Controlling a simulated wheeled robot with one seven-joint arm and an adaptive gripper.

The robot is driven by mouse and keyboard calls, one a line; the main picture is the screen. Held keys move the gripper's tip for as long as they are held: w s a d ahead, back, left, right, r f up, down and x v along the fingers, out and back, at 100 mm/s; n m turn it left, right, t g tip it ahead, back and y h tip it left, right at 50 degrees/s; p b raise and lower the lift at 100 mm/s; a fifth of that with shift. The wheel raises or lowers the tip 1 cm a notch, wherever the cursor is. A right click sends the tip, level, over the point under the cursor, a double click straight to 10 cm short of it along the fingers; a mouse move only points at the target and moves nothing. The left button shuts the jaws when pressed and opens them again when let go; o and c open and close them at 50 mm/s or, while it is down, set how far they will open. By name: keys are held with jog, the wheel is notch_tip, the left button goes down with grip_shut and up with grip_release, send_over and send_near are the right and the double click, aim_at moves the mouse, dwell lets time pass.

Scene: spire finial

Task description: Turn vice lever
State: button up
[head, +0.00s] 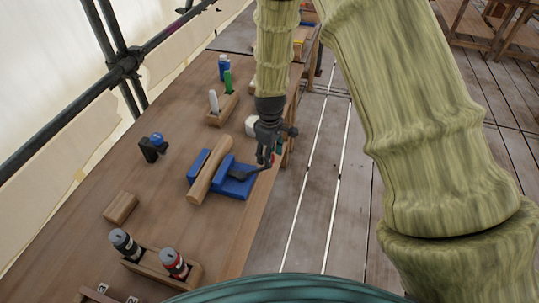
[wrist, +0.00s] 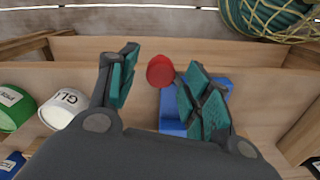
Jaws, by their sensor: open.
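The blue vice (head: 236,186) sits on the bench near its right edge, with a round wooden piece (head: 209,171) lying in its jaws. Its dark lever (head: 248,173) sticks out toward the bench edge. My gripper (head: 267,158) is just above the lever's outer end, pointing down. In the wrist view my gripper (wrist: 160,66) is open, and the lever's red knob (wrist: 160,71) shows between the two fingers. The blue vice (wrist: 172,112) is partly hidden behind the right finger and the gripper body. Contact between fingers and knob cannot be told.
A wooden holder (head: 152,265) with a black and a red-labelled container stands in front. A wood block (head: 121,208) and a blue-black tool (head: 152,147) lie at left. Behind are a holder with white and green bottles (head: 228,82) and a blue can (head: 223,66).

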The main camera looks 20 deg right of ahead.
jog(key=shift+f, duration=0.85)
grip_shut()
